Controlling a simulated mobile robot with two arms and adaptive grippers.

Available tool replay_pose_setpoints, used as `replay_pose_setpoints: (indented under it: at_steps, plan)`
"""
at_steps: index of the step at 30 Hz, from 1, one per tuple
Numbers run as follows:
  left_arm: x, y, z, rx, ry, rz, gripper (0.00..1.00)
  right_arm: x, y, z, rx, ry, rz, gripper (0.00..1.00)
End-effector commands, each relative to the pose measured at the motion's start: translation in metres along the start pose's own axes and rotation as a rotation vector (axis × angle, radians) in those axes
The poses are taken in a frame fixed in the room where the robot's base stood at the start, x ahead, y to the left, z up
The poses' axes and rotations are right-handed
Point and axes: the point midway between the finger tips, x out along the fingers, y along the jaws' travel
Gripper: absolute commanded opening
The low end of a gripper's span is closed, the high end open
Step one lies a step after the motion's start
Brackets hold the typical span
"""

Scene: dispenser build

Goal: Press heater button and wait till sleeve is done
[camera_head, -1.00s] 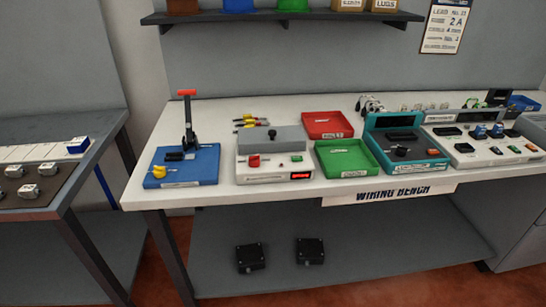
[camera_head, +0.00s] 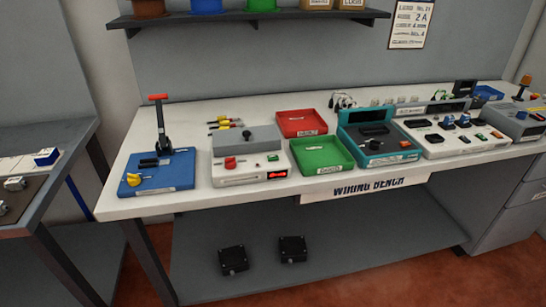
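A white box with a grey lid (camera_head: 247,141) stands on the wiring bench; it looks like the heater, though I cannot read its label. Its front has a red knob (camera_head: 230,163), a small green button (camera_head: 273,158) and a lit red display (camera_head: 277,174). The lid looks shut, and a small black knob (camera_head: 246,134) shows on it. No sleeve can be made out. Neither of my grippers is in view.
A blue press with a red-tipped lever (camera_head: 158,178) stands left of the box. Red (camera_head: 302,123) and green (camera_head: 322,154) trays and a teal device (camera_head: 379,139) stand to its right. The bench's front edge (camera_head: 200,204) is mostly clear. Two black boxes lie on the lower shelf (camera_head: 330,262).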

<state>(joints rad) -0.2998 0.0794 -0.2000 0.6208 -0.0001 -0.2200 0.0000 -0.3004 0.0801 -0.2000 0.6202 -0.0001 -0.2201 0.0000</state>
Motion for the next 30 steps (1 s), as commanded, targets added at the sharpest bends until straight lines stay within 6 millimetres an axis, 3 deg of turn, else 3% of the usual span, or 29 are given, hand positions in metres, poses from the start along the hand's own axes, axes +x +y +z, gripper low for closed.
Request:
replay_pose_setpoints:
  at_steps: [17, 30]
  plan:
    - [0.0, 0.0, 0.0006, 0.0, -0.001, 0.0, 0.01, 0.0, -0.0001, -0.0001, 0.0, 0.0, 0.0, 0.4]
    - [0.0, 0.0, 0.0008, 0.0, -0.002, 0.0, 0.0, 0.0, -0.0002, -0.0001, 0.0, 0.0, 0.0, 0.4]
